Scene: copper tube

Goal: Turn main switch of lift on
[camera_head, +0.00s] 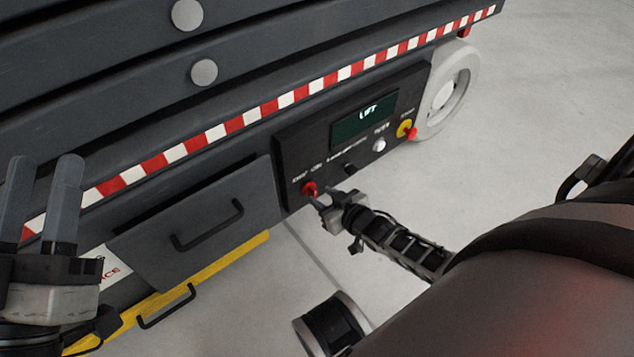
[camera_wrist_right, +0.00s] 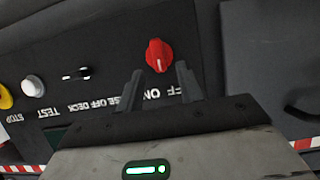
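The main switch is a red rotary knob (camera_head: 309,188) at the lower left of the lift's black control panel (camera_head: 292,150). In the right wrist view, the red knob (camera_wrist_right: 159,55) shows its ridge roughly upright, with OFF and ON lettering partly hidden by the fingers. My right gripper (camera_head: 322,199) is open right in front of the knob; in its wrist view the fingertips (camera_wrist_right: 160,73) stand on either side just short of it. Contact cannot be told. My left gripper (camera_head: 46,160) is open and empty at the far left, away from the panel.
The panel also has a screen (camera_head: 364,118) reading LIFT, a black switch (camera_head: 350,169), a white button (camera_head: 379,145) and a red-and-yellow stop button (camera_head: 405,130). A grey drawer (camera_head: 190,215) with a handle is left of the panel. A pale wheel (camera_head: 465,80) stands right.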

